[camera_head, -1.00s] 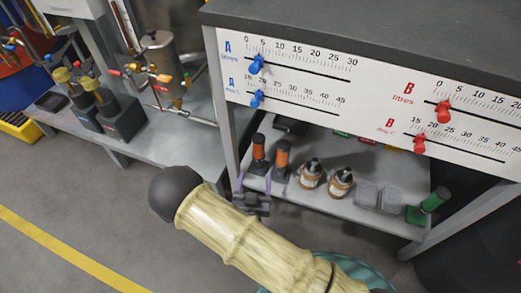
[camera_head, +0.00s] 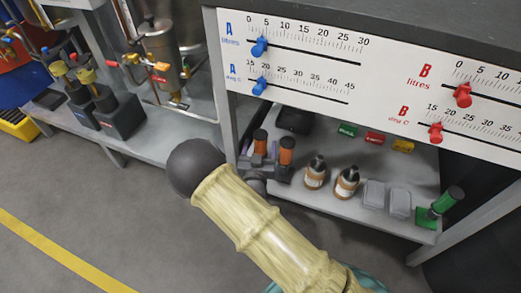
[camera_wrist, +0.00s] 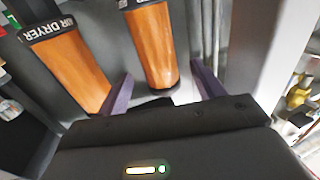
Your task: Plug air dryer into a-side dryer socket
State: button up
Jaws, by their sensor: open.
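Two orange cylinders with black caps stand on the lower shelf, a left one (camera_head: 260,146) and a right one (camera_head: 286,155). In the wrist view, the left cylinder (camera_wrist: 70,68) has a cap lettered "DRYER", and the other cylinder (camera_wrist: 152,45) rises between my purple fingers. My gripper (camera_wrist: 162,75) is open, with a finger on each side of that cylinder; I cannot tell whether they touch it. I cannot make out which fitting is the a-side dryer socket.
The shelf (camera_head: 345,207) also holds brown bottles (camera_head: 346,183), clear boxes and a green cylinder (camera_head: 446,201). A slider panel (camera_head: 300,62) hangs above it. Dark blocks (camera_head: 120,118) with upright fittings stand on the left bench. A grey post (camera_head: 228,120) stands left of the dryers.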

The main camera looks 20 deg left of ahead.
aim_at(261, 135)
jog(key=shift+w+a+f+b, duration=0.1)
jog(key=shift+w+b, duration=0.4)
jog(key=shift+b, duration=0.05)
jog(key=w+b, duration=0.1)
jog(key=w, duration=0.1)
jog(key=w+a+b, duration=0.1)
jog(key=w, duration=0.1)
jog(key=shift+b, duration=0.4)
jog(key=shift+d+r, duration=0.1)
jog(key=shift+r, duration=0.1)
jog(key=c, duration=1.2)
jog(key=shift+r, duration=0.1)
